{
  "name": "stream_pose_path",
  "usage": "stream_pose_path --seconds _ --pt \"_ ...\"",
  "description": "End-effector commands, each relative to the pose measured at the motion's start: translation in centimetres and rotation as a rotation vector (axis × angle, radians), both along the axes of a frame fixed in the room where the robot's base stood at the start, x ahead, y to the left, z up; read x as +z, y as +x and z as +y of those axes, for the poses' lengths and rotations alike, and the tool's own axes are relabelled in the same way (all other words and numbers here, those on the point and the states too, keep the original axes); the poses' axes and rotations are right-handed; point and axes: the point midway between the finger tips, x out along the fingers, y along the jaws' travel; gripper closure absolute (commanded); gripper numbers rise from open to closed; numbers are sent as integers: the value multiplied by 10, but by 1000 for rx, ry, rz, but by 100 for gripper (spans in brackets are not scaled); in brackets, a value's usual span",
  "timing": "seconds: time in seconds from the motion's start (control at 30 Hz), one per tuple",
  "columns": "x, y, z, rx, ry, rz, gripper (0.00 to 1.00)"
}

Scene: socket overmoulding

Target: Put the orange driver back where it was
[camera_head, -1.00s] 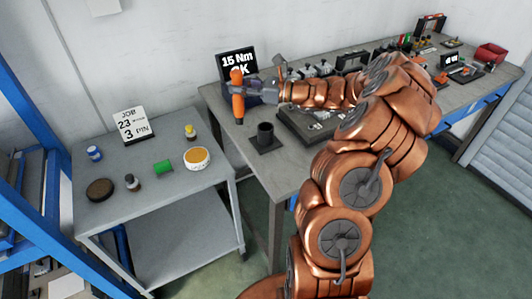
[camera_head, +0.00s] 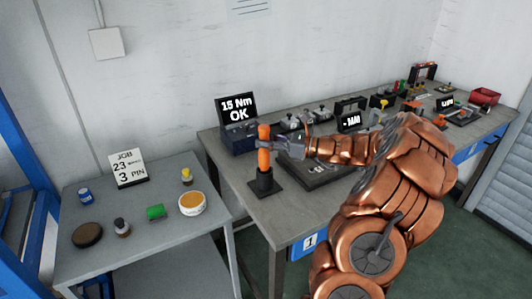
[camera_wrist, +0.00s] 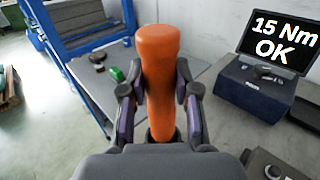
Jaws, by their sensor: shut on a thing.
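The orange driver (camera_head: 264,148) is upright, and my gripper (camera_head: 272,146) is shut around its orange body. In the wrist view the driver (camera_wrist: 158,75) stands between the two fingers of my gripper (camera_wrist: 160,92). Its lower end is at the black cup-like holder (camera_head: 264,180) on a square dark base, near the left front corner of the workbench. The driver's tip is hidden in or behind the holder's rim, so I cannot tell how deep it sits.
A torque display (camera_head: 238,118) reading "15 Nm OK" stands behind the holder. A dark tray (camera_head: 318,176) lies to its right under my arm. A grey side table (camera_head: 120,240) with a job card (camera_head: 127,168) and small pots stands to the left.

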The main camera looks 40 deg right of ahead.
Motion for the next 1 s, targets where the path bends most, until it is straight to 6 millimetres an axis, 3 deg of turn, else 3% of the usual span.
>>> stream_pose_path --seconds 0.4,0.77,0.8,1.0 --pt "-36 0 0 -1 3 0 100" --pt "-39 0 0 -1 1 -2 100" --pt "-40 0 0 0 -1 -2 67" --pt "-40 0 0 0 0 -1 46"
